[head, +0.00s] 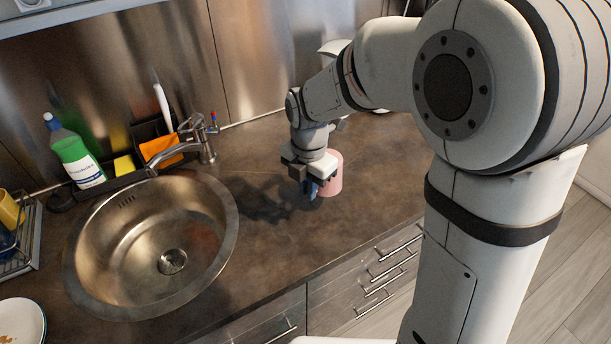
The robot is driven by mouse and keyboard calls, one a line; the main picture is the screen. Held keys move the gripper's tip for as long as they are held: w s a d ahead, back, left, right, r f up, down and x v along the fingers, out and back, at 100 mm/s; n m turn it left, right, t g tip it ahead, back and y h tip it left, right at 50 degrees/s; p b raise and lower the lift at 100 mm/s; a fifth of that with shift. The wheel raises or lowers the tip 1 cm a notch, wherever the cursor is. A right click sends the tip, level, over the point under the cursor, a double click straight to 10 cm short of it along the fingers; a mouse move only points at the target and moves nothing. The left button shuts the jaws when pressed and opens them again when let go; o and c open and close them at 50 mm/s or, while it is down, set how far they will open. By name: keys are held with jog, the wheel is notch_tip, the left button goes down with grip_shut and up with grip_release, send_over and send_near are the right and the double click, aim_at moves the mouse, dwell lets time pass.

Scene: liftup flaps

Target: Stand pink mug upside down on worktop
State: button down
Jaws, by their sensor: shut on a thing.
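The pink mug (332,182) is at the worktop (262,240), to the right of the sink. It is partly hidden behind my gripper (311,188), which points down and is shut on it at its left side. The mug looks roughly upright along its axis. Its rim and base are too small and too covered to tell which end is up. I cannot tell whether it touches the worktop or hangs just above it. A shadow of the arm lies on the worktop to the left of the gripper.
A round metal sink (225,225) with a tap (200,140) lies left. A dish rack (22,240) and a plate (20,322) are far left. Worktop in front of the mug is clear.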

notch_tip(320, 180, down, 5)
jog(key=shift+f, duration=0.1)
jog(key=shift+s+a+f+p, duration=0.1)
jog(key=shift+f+p, duration=0.05)
jog(key=shift+f, duration=0.65)
jog(key=shift+s+a+f+p, duration=0.1)
jog(key=shift+f+p, duration=0.05)
jog(key=shift+f, duration=0.65)
jog(key=shift+f, duration=0.1)
jog(key=c, duration=1.5)
grip_release()
